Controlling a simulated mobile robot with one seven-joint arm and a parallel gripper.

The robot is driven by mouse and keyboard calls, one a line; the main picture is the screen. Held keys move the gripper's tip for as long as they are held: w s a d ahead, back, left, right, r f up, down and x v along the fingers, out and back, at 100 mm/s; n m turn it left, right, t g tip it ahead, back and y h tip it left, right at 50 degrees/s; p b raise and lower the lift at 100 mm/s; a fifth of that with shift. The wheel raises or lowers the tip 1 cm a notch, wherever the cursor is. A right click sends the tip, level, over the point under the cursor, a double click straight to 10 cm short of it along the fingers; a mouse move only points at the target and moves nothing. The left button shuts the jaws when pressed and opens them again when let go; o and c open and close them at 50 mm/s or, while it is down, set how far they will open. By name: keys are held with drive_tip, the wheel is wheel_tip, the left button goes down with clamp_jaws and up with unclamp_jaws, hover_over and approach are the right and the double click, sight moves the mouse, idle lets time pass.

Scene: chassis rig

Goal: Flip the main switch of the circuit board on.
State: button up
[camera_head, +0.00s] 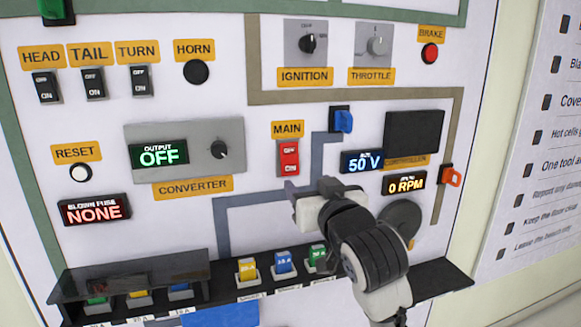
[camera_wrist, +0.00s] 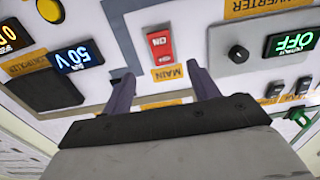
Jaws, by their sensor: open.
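The main switch (camera_head: 289,158) is a red rocker marked OFF and ON, under a yellow MAIN label (camera_head: 287,129) at the middle of the panel. It also shows upside down in the wrist view (camera_wrist: 159,43). My gripper (camera_head: 305,188) is just below and to the right of the switch in the head view. In the wrist view its two grey fingers (camera_wrist: 158,77) are apart and empty, with the switch showing beyond the gap between them. I cannot tell whether a finger touches the panel. The converter display (camera_head: 159,154) reads OUTPUT OFF.
A blue connector (camera_head: 341,120) and a 50 V display (camera_head: 361,162) are right of the switch. The converter knob (camera_head: 219,150) is to its left. A black ledge with fuses (camera_head: 247,270) juts out below. An orange connector (camera_head: 450,176) sits at the right.

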sight(290, 164)
drive_tip(key=p+x, duration=0.1)
drive_tip(key=x, duration=0.9)
drive_tip(key=shift+w+a+p, duration=0.15)
drive_tip(key=shift+w+p, duration=0.1)
drive_tip(key=shift+p, duration=0.1)
